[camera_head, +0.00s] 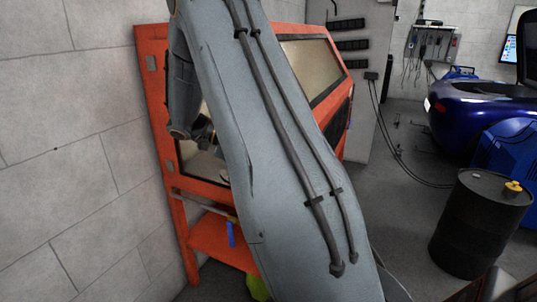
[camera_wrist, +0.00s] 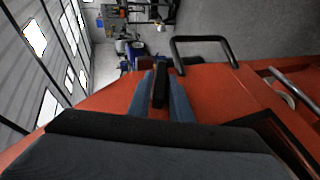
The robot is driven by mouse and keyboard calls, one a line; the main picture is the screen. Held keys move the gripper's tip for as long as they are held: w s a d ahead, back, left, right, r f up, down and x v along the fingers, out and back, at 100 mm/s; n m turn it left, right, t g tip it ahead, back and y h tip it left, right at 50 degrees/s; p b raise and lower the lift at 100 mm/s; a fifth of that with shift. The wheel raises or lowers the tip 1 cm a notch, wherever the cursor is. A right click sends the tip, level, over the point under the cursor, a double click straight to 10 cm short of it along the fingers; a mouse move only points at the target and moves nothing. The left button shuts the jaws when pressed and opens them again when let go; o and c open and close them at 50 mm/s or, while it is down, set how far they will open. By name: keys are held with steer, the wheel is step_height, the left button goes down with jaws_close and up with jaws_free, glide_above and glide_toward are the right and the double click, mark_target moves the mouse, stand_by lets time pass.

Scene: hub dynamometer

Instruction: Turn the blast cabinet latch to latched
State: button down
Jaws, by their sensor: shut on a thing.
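The blast cabinet (camera_head: 158,105) is a red-orange box on legs against the grey block wall. Its red surface fills the middle of the wrist view (camera_wrist: 230,85). The latch (camera_wrist: 159,90) shows in the wrist view as a narrow black bar between the two blue-grey fingers. My gripper (camera_wrist: 160,95) is shut on this bar, with one finger on each side. The bar stands out past the fingertips, and its mount is hidden. In the head view my arm covers the cabinet's middle, so the latch and the fingers cannot be made out there.
A black U-shaped handle (camera_wrist: 203,40) stands on the cabinet close to my fingers, to the right. A metal bar (camera_wrist: 293,90) runs at the far right. In the head view, a black drum (camera_head: 478,225) and a blue car (camera_head: 475,100) stand right, with open floor before them.

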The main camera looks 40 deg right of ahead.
steer(key=g+h, duration=0.1)
steer(key=n+g+h+b, duration=0.1)
steer(key=shift+f+g, duration=0.2)
steer(key=shift+g, duration=0.2)
steer(key=shift+h, duration=0.3)
steer(key=c, duration=1.8)
jaws_free()
steer(key=shift+d, duration=0.1)
steer(key=shift+o, duration=0.2)
steer(key=p+v, duration=0.2)
steer(key=v, duration=0.5)
steer(key=shift+w+a+p, duration=0.25)
steer(key=shift+a+p, duration=0.05)
